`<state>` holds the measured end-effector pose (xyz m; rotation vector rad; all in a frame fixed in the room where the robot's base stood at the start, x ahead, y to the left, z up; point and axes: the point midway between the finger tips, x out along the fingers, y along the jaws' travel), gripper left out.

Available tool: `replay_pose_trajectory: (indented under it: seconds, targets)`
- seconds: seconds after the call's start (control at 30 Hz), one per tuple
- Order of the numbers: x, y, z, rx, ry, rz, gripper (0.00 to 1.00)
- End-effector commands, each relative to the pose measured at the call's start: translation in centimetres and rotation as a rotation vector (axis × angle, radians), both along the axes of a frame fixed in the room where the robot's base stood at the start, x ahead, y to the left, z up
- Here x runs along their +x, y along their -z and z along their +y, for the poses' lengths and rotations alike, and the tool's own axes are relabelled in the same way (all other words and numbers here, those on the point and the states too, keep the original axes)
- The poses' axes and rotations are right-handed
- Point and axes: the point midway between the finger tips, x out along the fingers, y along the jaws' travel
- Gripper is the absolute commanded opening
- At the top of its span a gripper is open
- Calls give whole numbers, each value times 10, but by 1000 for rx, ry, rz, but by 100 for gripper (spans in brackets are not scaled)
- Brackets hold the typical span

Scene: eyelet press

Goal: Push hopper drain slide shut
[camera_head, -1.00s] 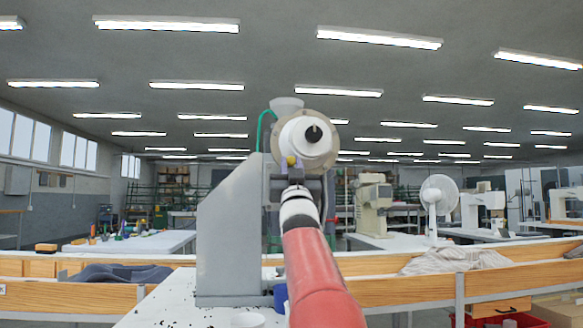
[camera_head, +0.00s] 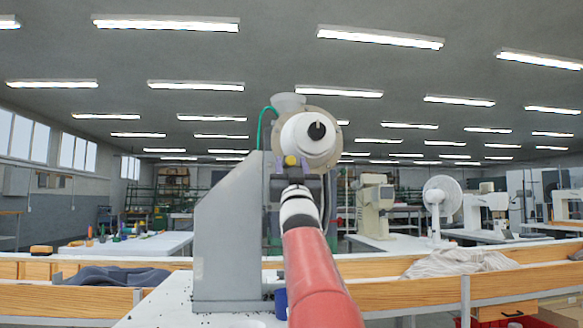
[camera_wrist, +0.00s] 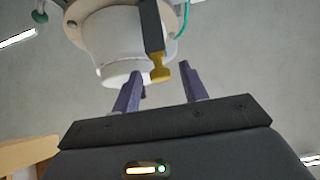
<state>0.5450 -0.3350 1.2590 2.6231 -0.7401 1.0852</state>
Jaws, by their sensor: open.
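The eyelet press is a tall grey machine (camera_head: 228,240) in the middle of the head view. Its white hopper drum (camera_head: 306,138) on a beige round flange faces me; it also shows in the wrist view (camera_wrist: 122,42). The drain slide is a dark bar (camera_wrist: 151,25) ending in a yellow knob (camera_wrist: 160,72). The knob (camera_head: 291,160) shows below the drum in the head view. My gripper (camera_head: 291,166) is open, its two purple fingers pointing up at the drum's underside. In the wrist view the knob appears between the fingertips; I cannot tell whether they touch it.
A green hose (camera_head: 262,125) runs up beside the press. The press stands on a white speckled table (camera_head: 160,306). A blue cup (camera_head: 280,303) is close to my arm. Wooden-edged benches (camera_head: 100,297) lie left and right, with grey cloth (camera_head: 118,275) on the left.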

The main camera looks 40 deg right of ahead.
Motion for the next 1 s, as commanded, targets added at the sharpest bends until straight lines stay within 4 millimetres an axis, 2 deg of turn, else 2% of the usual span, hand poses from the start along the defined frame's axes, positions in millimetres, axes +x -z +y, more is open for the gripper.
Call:
replay_pose_trajectory:
  seconds: [0.17,0.5,1.0]
  targets:
    - [-7,11,5,-1,1,0,43]
    - [-40,50,25,0,-1,1,43]
    - [-47,55,29,0,0,0,43]
